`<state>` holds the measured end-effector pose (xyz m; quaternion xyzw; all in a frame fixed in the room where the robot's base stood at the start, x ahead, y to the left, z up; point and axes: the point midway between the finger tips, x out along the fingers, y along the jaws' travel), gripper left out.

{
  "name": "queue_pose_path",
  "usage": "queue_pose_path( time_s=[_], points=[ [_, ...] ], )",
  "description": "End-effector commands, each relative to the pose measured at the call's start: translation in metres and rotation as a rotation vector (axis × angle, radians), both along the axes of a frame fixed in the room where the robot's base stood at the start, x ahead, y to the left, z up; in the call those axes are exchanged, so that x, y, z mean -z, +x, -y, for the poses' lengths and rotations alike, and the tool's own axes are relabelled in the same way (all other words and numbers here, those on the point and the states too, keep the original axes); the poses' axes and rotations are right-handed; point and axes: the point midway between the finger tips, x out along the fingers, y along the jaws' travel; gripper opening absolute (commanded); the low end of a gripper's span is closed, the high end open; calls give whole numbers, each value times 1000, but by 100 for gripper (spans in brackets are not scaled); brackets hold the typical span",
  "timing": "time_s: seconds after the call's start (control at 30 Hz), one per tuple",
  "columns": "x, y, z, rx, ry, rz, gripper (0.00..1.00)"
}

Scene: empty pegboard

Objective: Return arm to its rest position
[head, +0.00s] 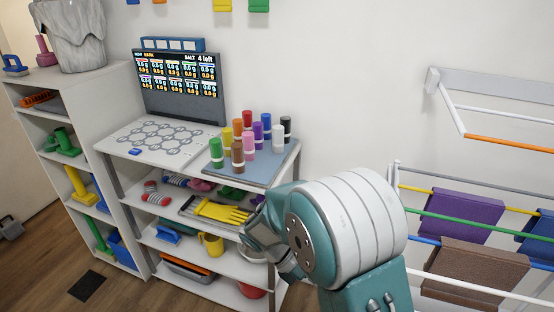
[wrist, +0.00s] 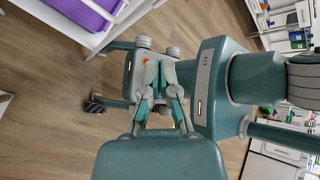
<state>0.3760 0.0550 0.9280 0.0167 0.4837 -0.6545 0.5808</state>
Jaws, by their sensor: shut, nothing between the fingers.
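My arm shows at the lower right of the head view, its large teal and white joint in the foreground. In the wrist view my gripper (wrist: 160,68) is shut and empty. Its fingers lie over my own teal body, with wood floor around it.
In the head view a shelf unit (head: 120,137) holds several coloured cylinders on a blue-grey tray (head: 215,163). A drying rack (head: 460,192) with folded cloths stands at right. Some floor (head: 95,262) is clear at lower left.

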Motion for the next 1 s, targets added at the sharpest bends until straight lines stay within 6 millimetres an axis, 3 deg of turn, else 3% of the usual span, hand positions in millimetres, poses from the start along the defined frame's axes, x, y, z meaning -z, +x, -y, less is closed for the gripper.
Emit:
queue_pose_path(
  time_s=[0.1, 0.4, 1.0],
  points=[
    [-28, -9, 12, 153, 67, 184, 0],
    [-82, -39, 30, 571, 213, 611, 0],
    [-161, -107, 50, 1542, 531, 1303, 0]
  ],
)
